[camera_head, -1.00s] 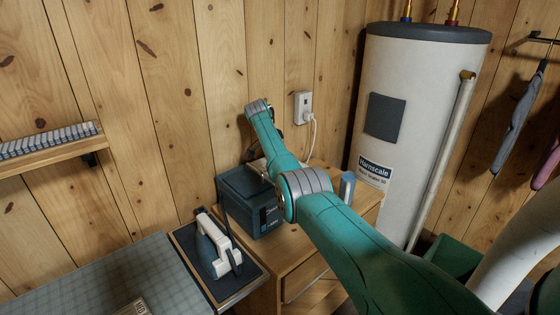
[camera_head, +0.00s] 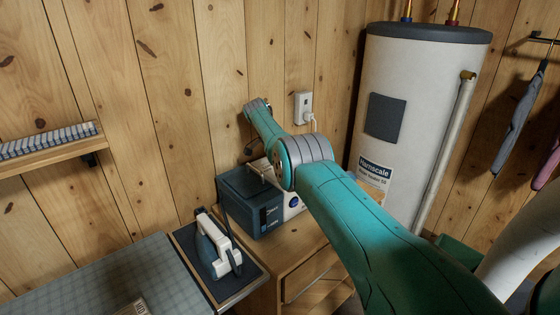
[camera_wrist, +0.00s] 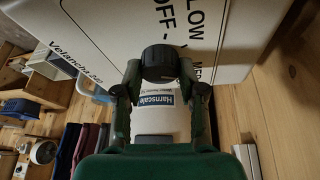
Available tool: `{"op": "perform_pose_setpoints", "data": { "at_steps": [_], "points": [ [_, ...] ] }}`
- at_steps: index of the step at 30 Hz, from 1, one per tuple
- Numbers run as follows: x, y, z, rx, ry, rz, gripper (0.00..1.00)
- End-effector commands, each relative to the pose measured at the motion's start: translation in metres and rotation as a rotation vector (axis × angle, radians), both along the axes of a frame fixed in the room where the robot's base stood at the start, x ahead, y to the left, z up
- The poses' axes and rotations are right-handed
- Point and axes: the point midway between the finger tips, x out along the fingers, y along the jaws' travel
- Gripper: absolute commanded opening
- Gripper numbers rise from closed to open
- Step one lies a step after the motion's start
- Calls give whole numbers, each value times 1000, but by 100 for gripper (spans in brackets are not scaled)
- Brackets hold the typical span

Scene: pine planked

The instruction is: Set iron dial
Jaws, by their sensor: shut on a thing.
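The black round dial (camera_wrist: 161,62) sits on a pale panel (camera_wrist: 85,18) in the wrist view. My gripper (camera_wrist: 160,82) is shut on it, one finger at each side. The printed words OFF and LOW show near the dial, with part of MED at the right. I cannot make out a pointer on the dial. In the head view, the iron (camera_head: 220,246) rests on a dark pad at the board's right end. A dark blue and white unit (camera_head: 252,208) stands right of it, partly behind my arm.
The unit stands on a wooden cabinet (camera_head: 288,262) against the plank wall. A wall outlet (camera_head: 303,106) with a plug is above it. A tall white water heater (camera_head: 415,130) stands to the right. The ironing board (camera_head: 110,280) is at lower left, below a shelf (camera_head: 55,160).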

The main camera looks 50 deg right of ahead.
Motion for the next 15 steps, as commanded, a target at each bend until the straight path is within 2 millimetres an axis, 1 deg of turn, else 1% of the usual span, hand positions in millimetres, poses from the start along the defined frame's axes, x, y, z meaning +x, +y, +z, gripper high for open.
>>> {"op": "perform_pose_setpoints", "data": {
  "at_steps": [4,5,6,7,8,15],
  "points": [
    [-1,1,-1,4,4,0,5],
    [-1,1,-1,4,4,0,45],
    [-1,1,-1,4,4,0,55],
    [-1,1,-1,4,4,0,62],
    [-1,1,-1,4,4,0,65],
    [-1,1,-1,3,3,-1,65]
  ]
}}
